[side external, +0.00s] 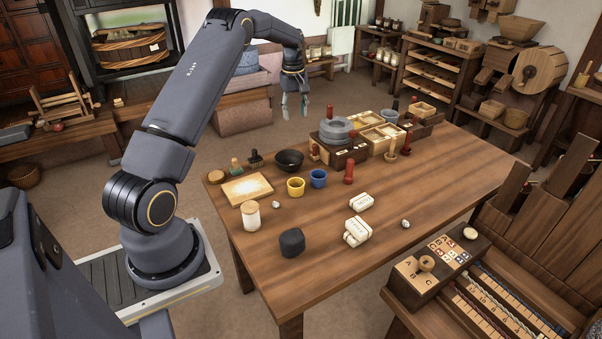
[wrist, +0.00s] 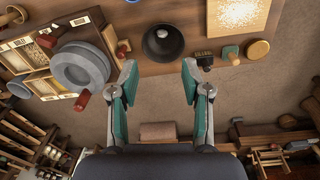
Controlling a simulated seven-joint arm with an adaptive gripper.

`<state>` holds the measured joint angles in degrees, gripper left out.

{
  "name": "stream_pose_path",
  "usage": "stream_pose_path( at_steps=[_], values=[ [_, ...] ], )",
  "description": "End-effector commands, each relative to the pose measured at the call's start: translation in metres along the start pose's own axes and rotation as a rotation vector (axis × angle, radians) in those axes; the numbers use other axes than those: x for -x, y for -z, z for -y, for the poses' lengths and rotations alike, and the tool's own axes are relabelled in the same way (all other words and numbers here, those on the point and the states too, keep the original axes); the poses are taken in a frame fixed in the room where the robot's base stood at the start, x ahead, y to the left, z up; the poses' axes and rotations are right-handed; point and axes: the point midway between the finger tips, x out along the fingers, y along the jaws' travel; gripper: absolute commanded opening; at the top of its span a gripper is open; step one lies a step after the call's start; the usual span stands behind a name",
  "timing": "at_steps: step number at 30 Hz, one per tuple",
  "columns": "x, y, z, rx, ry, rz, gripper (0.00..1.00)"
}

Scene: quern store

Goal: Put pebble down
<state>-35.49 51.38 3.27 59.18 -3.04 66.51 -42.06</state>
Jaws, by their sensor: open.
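My gripper (side external: 294,112) is raised above and behind the table's far edge in the side external view. In the wrist view its teal fingers (wrist: 159,76) are spread apart with nothing between them. Two small pale pebble-like lumps lie on the wooden table (side external: 440,190): one pebble (side external: 276,205) near the yellow cup, another pebble (side external: 405,223) farther right, beside the white bundles.
A dark bowl (side external: 289,160) stands near the table's far edge, with a yellow cup (side external: 296,187), blue cup (side external: 318,178) and red peg (side external: 349,172) nearby. A quern stone (side external: 336,130) and compartmented boxes fill the back. White bundles (side external: 357,231) lie mid-table. The right side is largely clear.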

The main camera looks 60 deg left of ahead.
Motion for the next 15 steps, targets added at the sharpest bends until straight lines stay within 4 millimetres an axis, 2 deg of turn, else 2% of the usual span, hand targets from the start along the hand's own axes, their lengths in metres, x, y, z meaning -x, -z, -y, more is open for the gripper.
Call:
stream_pose_path(
  at_steps=[1, 4, 6, 10, 12, 15],
  values=[
    [0.035, -0.025, -0.01, -0.081, -0.027, -0.019, 0.48],
    [0.093, -0.081, -0.014, -0.26, -0.073, -0.055, 0.48],
    [0.128, -0.123, -0.009, -0.388, -0.106, -0.082, 0.48],
    [0.177, -0.2, 0.019, -0.626, -0.165, -0.134, 0.48],
    [0.194, -0.238, 0.042, -0.755, -0.197, -0.167, 0.48],
    [0.205, -0.288, 0.082, -0.938, -0.24, -0.215, 0.48]
  ],
)
